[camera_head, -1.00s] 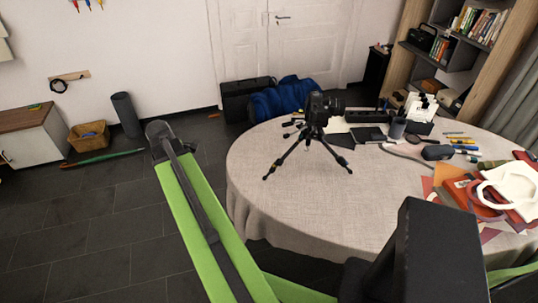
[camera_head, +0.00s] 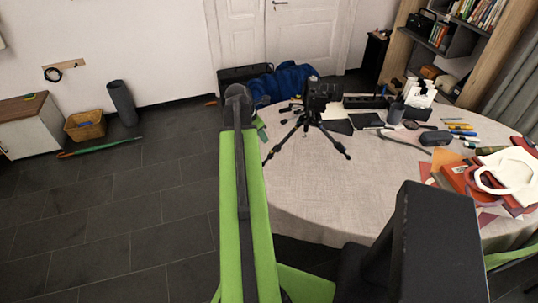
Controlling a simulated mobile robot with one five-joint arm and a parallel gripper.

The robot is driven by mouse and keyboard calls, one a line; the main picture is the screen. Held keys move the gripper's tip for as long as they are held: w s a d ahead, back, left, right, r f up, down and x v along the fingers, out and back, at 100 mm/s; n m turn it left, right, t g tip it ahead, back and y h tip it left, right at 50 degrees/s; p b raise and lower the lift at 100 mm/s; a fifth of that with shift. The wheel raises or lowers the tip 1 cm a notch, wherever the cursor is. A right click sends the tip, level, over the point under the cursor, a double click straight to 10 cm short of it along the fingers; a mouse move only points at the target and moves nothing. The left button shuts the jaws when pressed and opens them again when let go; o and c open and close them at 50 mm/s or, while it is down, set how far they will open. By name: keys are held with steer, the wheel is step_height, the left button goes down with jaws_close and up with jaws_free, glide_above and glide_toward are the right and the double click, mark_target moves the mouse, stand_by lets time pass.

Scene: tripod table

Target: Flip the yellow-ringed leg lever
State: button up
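A black tripod (camera_head: 313,117) with a black camera (camera_head: 319,92) on top stands upright with legs spread on the round table (camera_head: 310,190), which has a pale cloth. One leg reaches to the front left and one to the front right. The leg levers are too small to tell apart, and I cannot make out the yellow ring. My green arm rises left of the tripod, its upper joint beside the table's left edge. A small piece of my arm shows just right of that joint. My gripper is not visible; the arm hides what lies behind it.
Pens, a cup (camera_head: 396,113), a dark case (camera_head: 436,138) and a white bag (camera_head: 508,171) crowd the table's right side. The front middle of the table is clear. Open tiled floor lies at left.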

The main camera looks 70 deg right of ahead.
mark_target(271, 151)
steer(key=b+x, duration=0.9)
steer(key=x, duration=0.3)
steer(key=shift+b, duration=0.3)
jaws_close()
steer(key=shift+r, duration=0.1)
